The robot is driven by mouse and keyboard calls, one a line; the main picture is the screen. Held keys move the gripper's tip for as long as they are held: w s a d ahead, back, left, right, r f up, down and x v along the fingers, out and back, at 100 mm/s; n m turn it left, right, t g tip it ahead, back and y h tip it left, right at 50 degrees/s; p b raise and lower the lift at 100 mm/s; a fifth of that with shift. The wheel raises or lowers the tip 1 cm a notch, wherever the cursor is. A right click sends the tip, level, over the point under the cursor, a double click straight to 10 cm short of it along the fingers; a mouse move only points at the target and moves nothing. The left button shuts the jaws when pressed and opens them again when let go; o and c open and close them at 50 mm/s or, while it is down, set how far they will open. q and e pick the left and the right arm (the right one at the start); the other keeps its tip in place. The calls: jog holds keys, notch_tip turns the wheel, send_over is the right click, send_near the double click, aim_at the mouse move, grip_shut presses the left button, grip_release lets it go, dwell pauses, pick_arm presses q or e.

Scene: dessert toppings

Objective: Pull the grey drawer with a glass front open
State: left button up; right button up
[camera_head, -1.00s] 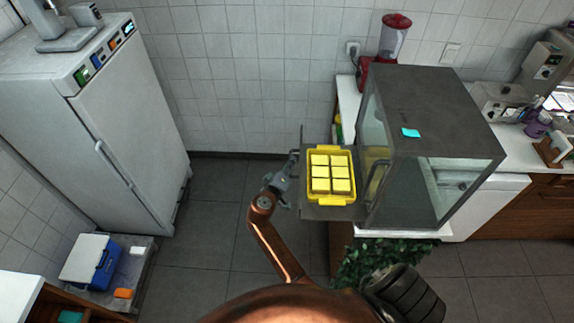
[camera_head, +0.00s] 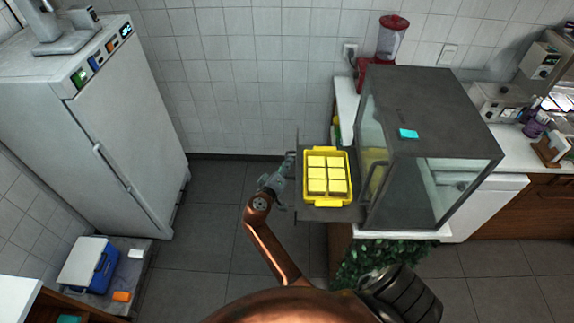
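The grey drawer (camera_head: 326,214) with a glass front sticks out to the left from the grey glass-sided cabinet (camera_head: 440,110). Its front panel is seen nearly edge-on, so the glass hardly shows. A yellow tray (camera_head: 327,203) with several yellow blocks (camera_head: 328,172) sits on the drawer. My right gripper (camera_head: 287,172), on a copper arm, is at the outer side of the drawer front, at its handle. It appears shut on the handle, but the fingertips are small and partly hidden. My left gripper is not in view.
A white fridge (camera_head: 95,140) stands at left. A red blender (camera_head: 385,50) stands behind the cabinet. A green plant (camera_head: 375,252) is below the counter. Floor (camera_head: 215,210) between fridge and drawer is clear.

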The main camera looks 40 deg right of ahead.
notch_tip(320, 180, up, 10)
jog(key=shift+s+a+f, duration=0.1)
jog(key=shift+a, duration=0.05)
jog(key=shift+d, duration=0.2)
jog(key=shift+o, duration=0.6)
jog(key=shift+a, duration=0.1)
